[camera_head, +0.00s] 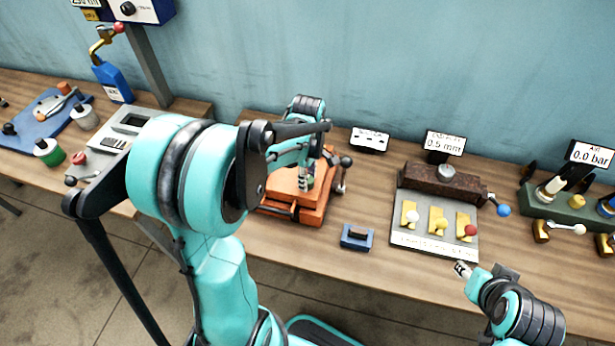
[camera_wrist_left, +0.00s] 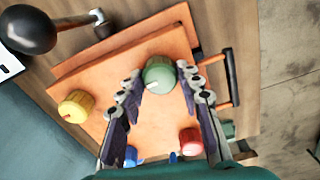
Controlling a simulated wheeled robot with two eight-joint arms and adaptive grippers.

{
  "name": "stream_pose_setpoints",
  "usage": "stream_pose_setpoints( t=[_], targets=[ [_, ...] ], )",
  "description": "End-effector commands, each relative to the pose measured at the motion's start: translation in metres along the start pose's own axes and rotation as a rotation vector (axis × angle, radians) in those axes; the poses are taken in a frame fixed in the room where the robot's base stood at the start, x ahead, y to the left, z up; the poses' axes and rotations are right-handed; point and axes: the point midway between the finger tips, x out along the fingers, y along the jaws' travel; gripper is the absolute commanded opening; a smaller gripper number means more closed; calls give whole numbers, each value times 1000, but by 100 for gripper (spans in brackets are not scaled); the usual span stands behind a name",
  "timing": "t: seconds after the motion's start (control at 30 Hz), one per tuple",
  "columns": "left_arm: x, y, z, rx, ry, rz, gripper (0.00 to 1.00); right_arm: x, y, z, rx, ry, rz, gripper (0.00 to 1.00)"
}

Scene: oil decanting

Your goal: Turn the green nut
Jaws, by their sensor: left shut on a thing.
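The green nut (camera_wrist_left: 158,75) is a round green knob with a white mark on the orange box (camera_wrist_left: 85,98). In the left wrist view it sits between the two fingertips of my left gripper (camera_wrist_left: 159,78), which is shut on it. In the head view my left gripper (camera_head: 303,172) reaches down onto the orange box (camera_head: 312,211), and the nut is mostly hidden. My right gripper (camera_head: 463,268) is at the table's front edge, far from the nut; its jaw opening is too small to tell.
A yellow knob (camera_wrist_left: 75,106), a red knob (camera_wrist_left: 190,141) and blue parts (camera_wrist_left: 131,156) share the orange box. A black ball lever (camera_wrist_left: 30,30) stands beside it. A small blue block (camera_head: 357,237) and a panel with coloured levers (camera_head: 437,222) lie to the right.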

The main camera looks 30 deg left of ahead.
Motion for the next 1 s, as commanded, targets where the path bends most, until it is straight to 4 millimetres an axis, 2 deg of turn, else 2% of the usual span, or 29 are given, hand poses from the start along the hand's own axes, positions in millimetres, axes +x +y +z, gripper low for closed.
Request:
stream_pose_setpoints(
  t=[0.07, 0.1, 0.17, 0.47, 0.57, 0.67, 1.0],
  targets=[
    [0, 0, 0, -1, 0, 0, 6, 0, 0, 0, 0, 0, 0, 40],
    [0, 0, 0, -1, 0, 0, 43, 0, 0, 0, 0, 0, 0, 40],
    [0, 0, 0, -1, 0, 0, 56, 0, 0, 0, 0, 0, 0, 40],
    [-1, 0, 0, 0, 0, 0, 56, 0, 0, 0, 0, 0, 0, 40],
    [-8, 0, 0, 0, 0, 0, 56, 0, 0, 0, 0, 0, 0, 40],
    [-23, 0, 0, 0, 0, 0, 56, 0, 0, 0, 0, 0, 0, 40],
    [-94, 0, 0, 0, 0, 0, 56, 0, 0, 0, 0, 0, 0, 40]
  ],
)
